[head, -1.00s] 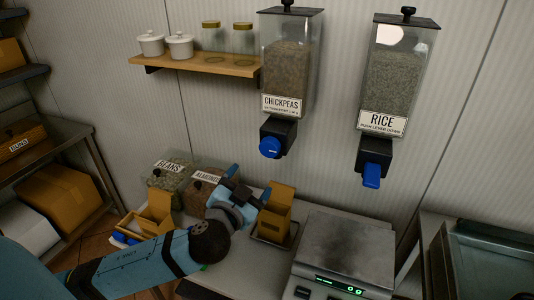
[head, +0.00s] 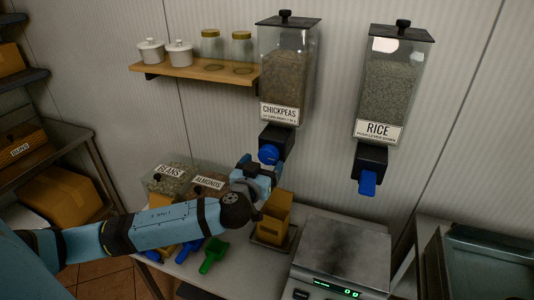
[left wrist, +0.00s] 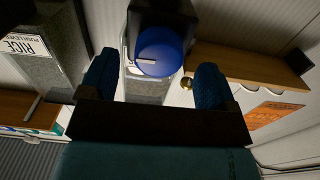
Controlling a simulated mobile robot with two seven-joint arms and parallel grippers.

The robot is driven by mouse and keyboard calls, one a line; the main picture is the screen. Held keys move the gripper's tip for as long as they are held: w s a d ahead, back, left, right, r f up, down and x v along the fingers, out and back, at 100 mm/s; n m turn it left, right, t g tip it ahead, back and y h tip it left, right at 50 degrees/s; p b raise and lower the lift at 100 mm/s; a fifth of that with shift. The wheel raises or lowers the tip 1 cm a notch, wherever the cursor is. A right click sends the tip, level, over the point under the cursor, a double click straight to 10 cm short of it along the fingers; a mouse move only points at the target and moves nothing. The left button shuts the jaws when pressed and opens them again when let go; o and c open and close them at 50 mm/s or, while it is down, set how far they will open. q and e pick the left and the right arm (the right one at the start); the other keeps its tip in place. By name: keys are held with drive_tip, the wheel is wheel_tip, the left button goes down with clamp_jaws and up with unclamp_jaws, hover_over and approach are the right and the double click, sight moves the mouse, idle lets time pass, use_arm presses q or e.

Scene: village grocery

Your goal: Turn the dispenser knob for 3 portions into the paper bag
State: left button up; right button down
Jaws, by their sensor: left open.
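The chickpeas dispenser (head: 286,70) hangs on the wall with a blue round knob (head: 268,154) on its black outlet. The knob also shows in the left wrist view (left wrist: 159,51), with a pale line on its face. My left gripper (head: 256,168) is open in front of the knob. In the wrist view its two blue fingers (left wrist: 155,85) stand to either side of the knob, and I see no contact. The open yellow-brown paper bag (head: 275,216) stands upright on a small dark tray below the outlet, partly behind my gripper. My right gripper is not in view.
A rice dispenser (head: 388,90) with a blue lever hangs to the right. A scale (head: 345,258) stands on the counter beside the bag. Bins of beans (head: 168,178) and almonds (head: 208,184), and a green scoop (head: 213,255), are near my left arm. A shelf (head: 195,70) holds pots and jars.

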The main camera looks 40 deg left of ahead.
sight(266, 160)
use_arm(q)
drive_tip(key=shift+p+x, duration=0.35)
drive_tip(key=shift+x, duration=1.3)
drive_tip(key=c, duration=0.9)
